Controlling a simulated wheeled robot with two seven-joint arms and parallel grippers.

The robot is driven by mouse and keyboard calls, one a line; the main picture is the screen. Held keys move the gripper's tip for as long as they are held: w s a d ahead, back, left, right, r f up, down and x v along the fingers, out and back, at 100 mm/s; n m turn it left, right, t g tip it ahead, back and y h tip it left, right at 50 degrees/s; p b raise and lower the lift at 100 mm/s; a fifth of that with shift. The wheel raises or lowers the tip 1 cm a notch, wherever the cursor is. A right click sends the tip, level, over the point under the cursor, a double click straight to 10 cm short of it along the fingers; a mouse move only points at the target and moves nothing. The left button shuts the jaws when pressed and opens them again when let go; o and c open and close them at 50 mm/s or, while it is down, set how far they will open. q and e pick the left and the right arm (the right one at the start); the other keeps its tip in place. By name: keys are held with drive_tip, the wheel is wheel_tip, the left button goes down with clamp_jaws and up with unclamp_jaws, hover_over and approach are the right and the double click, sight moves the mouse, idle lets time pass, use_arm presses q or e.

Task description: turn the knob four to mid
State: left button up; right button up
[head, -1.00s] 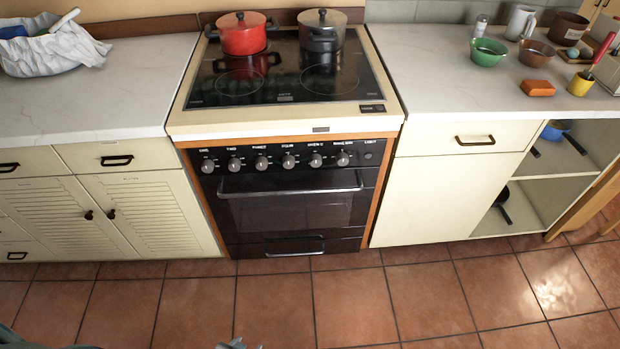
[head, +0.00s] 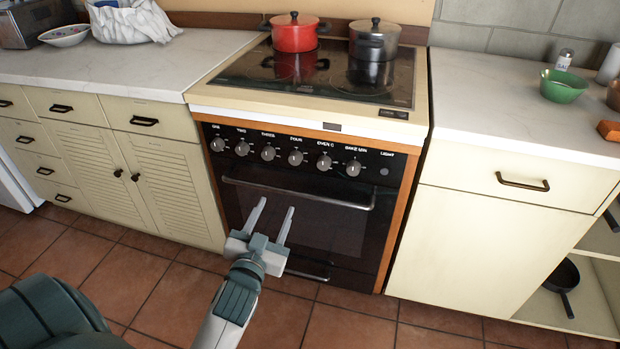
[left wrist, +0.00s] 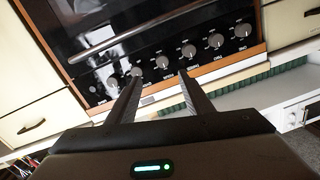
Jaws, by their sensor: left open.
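Knob four (head: 295,158) is a round grey knob under the label "FOUR" on the black oven front, between knob three (head: 268,153) and the oven C knob (head: 324,163). In the left wrist view the panel appears upside down, and knob four (left wrist: 162,62) lies just beyond the gap between my fingertips. My left gripper (head: 276,204) is open and empty, in front of the oven door and below the knob row in the head view. It also shows in the left wrist view (left wrist: 159,76). It appears apart from the knobs. My right gripper is not in view.
The oven handle (head: 295,193) runs across the door below the knobs. Knobs one (head: 217,144) and two (head: 242,148) and the bake min knob (head: 353,168) share the row. A red pot (head: 294,36) and a grey pot (head: 373,43) stand on the hob (head: 320,75).

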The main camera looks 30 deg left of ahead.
sight(295, 161)
use_arm(q)
drive_tip(key=shift+s+r, duration=0.15)
drive_tip(key=shift+r, duration=0.5)
drive_tip(key=x, duration=1.7)
drive_tip(key=shift+w+r, duration=0.2)
drive_tip(key=shift+w, duration=0.05)
drive_tip(key=c, duration=1)
